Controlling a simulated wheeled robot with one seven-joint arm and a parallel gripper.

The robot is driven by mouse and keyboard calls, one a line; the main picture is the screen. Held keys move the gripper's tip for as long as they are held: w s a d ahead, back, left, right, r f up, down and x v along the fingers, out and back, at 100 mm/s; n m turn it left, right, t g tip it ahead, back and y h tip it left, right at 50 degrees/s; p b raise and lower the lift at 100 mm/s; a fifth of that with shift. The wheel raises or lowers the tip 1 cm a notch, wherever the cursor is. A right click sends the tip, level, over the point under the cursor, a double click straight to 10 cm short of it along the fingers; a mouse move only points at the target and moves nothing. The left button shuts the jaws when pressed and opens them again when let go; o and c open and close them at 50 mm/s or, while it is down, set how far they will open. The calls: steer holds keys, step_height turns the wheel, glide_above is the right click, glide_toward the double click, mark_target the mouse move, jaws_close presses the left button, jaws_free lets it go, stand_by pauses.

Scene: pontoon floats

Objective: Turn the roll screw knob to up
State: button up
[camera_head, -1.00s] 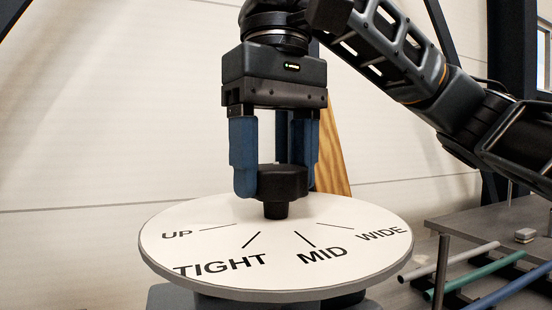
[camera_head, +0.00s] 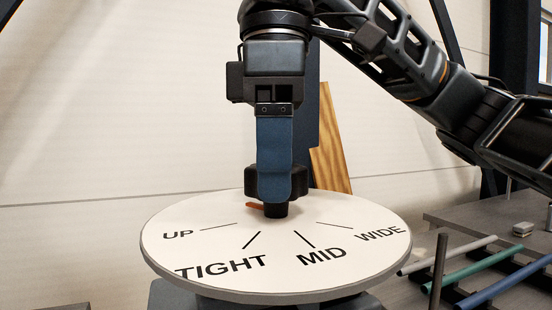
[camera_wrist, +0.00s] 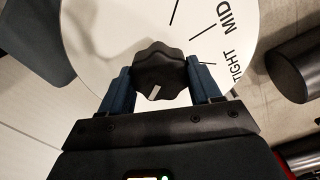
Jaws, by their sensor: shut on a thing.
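The black lobed roll screw knob (camera_head: 292,181) stands at the middle of a round white dial (camera_head: 178,256) marked UP, TIGHT, MID and WIDE. A small orange-red pointer (camera_head: 254,205) shows at the left of the knob's base. It points left, on the UP side; I cannot tell whether it lines up exactly with the UP line. My gripper (camera_head: 275,185) points down, with its near blue finger in front of the knob. In the wrist view, my gripper (camera_wrist: 161,82) is shut on the knob (camera_wrist: 158,68), one finger on each side. A pale mark shows on the knob's top.
A wooden board (camera_head: 328,145) leans behind the dial. A grey bench (camera_head: 465,220) with several coloured tubes and an upright post (camera_head: 438,270) stands at the right. The space left of the dial is clear.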

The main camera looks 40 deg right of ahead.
steer(key=shift+n, duration=1.2)
steer(key=o, duration=1.1)
steer(key=shift+c, duration=0.2)
steer(key=shift+r, duration=3.95)
